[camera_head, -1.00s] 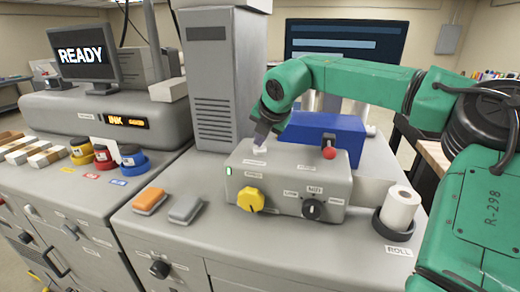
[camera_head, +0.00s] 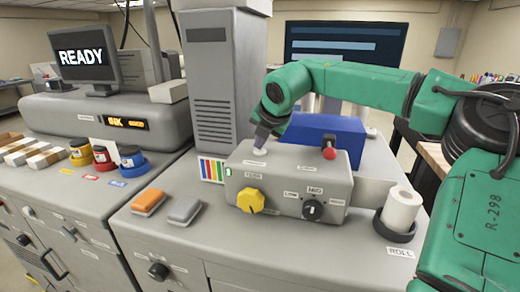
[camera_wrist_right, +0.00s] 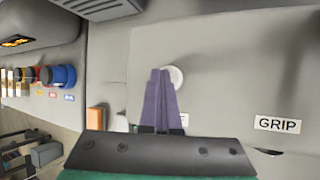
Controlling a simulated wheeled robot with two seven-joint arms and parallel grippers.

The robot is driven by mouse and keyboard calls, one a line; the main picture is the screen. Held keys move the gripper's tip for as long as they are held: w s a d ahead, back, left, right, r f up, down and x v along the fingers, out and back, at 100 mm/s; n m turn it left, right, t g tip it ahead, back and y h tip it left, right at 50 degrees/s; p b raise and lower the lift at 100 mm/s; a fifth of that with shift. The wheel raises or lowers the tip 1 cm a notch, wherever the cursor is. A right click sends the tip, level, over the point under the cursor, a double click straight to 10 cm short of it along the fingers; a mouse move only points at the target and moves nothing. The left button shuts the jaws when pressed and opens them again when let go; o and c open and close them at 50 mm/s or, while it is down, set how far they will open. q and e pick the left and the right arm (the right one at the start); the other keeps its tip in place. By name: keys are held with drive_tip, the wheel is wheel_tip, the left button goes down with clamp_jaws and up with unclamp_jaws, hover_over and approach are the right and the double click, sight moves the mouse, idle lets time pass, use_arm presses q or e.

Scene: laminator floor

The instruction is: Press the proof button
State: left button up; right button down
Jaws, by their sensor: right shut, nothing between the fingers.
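A grey control box (camera_head: 285,205) stands on the right-hand cabinet top. A round white button (camera_wrist_right: 176,75) shows in the right wrist view, partly covered by my right gripper's fingers; I cannot read a proof label on it. My right gripper (camera_head: 260,150) reaches down to the box's upper left top; its purple fingers are shut together and empty. In the right wrist view the fingertips (camera_wrist_right: 161,73) overlap the button's left side. I cannot tell whether they touch it. A card with coloured stripes (camera_head: 212,170) stands at the box's left side. My left gripper is not in view.
The box carries a yellow knob (camera_head: 250,201), a black knob (camera_head: 313,210) and a red-balled lever (camera_head: 329,153). A white roll (camera_head: 401,209) stands at right. An orange block (camera_head: 148,202) and a grey block (camera_head: 185,210) lie at left.

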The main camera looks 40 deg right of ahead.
sight(260, 152)
drive_tip(key=shift+r+p, duration=0.5)
drive_tip(key=shift+r, duration=0.4)
wheel_tip(260, 152, up, 5)
drive_tip(key=p, duration=0.3)
idle(0.6)
